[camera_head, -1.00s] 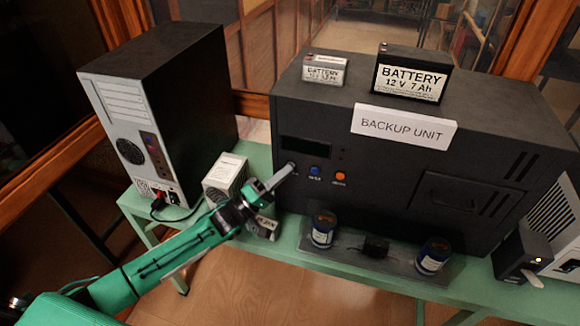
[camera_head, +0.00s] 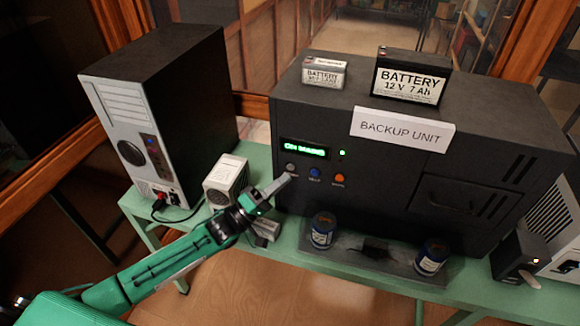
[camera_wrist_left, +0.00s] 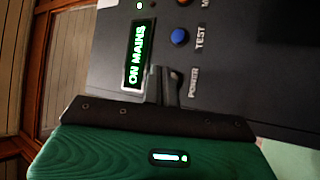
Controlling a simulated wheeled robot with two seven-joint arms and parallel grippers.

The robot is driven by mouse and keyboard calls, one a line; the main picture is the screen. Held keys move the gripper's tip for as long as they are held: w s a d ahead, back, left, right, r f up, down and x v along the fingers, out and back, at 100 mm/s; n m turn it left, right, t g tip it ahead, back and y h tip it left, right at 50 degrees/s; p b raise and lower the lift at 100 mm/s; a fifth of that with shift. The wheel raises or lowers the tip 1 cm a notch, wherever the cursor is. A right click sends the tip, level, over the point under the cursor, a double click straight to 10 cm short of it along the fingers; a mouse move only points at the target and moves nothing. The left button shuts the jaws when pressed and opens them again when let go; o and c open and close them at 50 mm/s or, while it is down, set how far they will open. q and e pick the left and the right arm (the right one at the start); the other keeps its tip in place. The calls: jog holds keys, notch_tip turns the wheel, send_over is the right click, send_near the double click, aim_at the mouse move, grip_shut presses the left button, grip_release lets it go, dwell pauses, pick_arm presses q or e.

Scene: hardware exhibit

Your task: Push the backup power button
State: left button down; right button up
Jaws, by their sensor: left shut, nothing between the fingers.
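The dark backup unit (camera_head: 390,165) stands on the green table. On its front left are a lit green display (camera_head: 304,149) and a row of buttons. The grey power button (camera_head: 291,168) is at the left end, beside a blue button (camera_head: 314,173) and an orange button (camera_head: 340,178). My left gripper (camera_head: 285,179) is shut and empty, its tip just below and in front of the power button; contact cannot be told. In the left wrist view the fingers (camera_wrist_left: 163,88) point at the panel beside the POWER label, and the display (camera_wrist_left: 138,56) reads ON MAINS.
A dark computer tower (camera_head: 155,110) and a small light box (camera_head: 226,178) stand to the left. Two batteries (camera_head: 409,76) rest on the unit. Two blue cans (camera_head: 323,231) stand on a tray (camera_head: 400,270) in front, close to my gripper's right. A small black box (camera_head: 520,252) is at right.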

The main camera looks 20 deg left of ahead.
pick_arm(q)
jog(key=s+p, duration=0.1)
jog(key=s, duration=0.3)
jog(key=shift+s+r+p, duration=0.1)
jog(key=shift+s+p, duration=0.25)
jog(key=shift+s, duration=0.05)
